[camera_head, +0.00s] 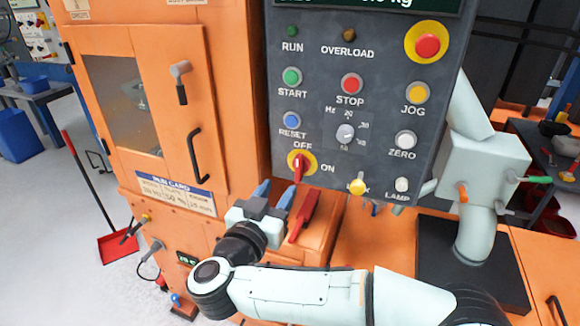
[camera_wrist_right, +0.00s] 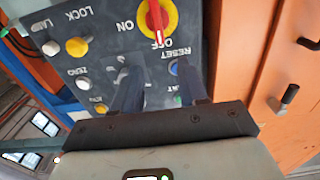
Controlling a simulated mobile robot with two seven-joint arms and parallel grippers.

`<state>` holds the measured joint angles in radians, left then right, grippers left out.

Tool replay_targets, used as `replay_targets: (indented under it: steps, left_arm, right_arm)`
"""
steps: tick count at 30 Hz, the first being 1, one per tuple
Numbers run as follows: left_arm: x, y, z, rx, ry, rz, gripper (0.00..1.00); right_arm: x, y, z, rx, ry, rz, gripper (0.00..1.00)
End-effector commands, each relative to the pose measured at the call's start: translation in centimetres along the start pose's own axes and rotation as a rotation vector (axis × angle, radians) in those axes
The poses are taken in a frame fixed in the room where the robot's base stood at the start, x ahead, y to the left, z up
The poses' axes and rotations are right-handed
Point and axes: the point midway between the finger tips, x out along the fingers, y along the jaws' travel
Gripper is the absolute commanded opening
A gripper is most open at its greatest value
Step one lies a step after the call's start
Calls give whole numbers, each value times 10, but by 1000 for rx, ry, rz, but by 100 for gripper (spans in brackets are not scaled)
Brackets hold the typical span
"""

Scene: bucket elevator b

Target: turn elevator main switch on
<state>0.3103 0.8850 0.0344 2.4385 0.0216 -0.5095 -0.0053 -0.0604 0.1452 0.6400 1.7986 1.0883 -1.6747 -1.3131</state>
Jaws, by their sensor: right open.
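The main switch (camera_head: 299,163) is a red rotary knob on a round yellow plate, low on the grey control panel (camera_head: 325,100). OFF is printed above it and ON to its right. Its handle stands upright, towards OFF. In the right wrist view the switch (camera_wrist_right: 155,17) appears upside down at the top, its handle pointing at OFF. My right gripper (camera_head: 275,191) is open and empty, with blue fingers just below and left of the switch in the head view. In the right wrist view its fingers (camera_wrist_right: 160,75) are spread, apart from the knob. My left gripper is not in view.
Other buttons and knobs crowd the panel, including the blue RESET button (camera_head: 292,121) and yellow LOCK knob (camera_head: 357,186). The orange cabinet's black door handle (camera_head: 194,160) is to the left.

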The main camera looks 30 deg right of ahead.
Motion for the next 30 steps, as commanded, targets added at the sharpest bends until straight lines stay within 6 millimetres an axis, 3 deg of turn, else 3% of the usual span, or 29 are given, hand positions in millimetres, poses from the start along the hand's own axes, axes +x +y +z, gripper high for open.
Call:
replay_targets:
  steps: [9, 15, 21, 30]
  left_arm:
    - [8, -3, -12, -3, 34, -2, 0]
    - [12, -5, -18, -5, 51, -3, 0]
    - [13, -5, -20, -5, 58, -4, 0]
    - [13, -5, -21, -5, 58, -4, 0]
  right_arm:
    - [69, 1, 2, -1, 1, 5, 43]
    - [102, 0, 2, -2, 0, 2, 43]
    - [116, 0, 1, 0, 2, 0, 43]
    - [118, 0, 1, -1, 2, -2, 43]
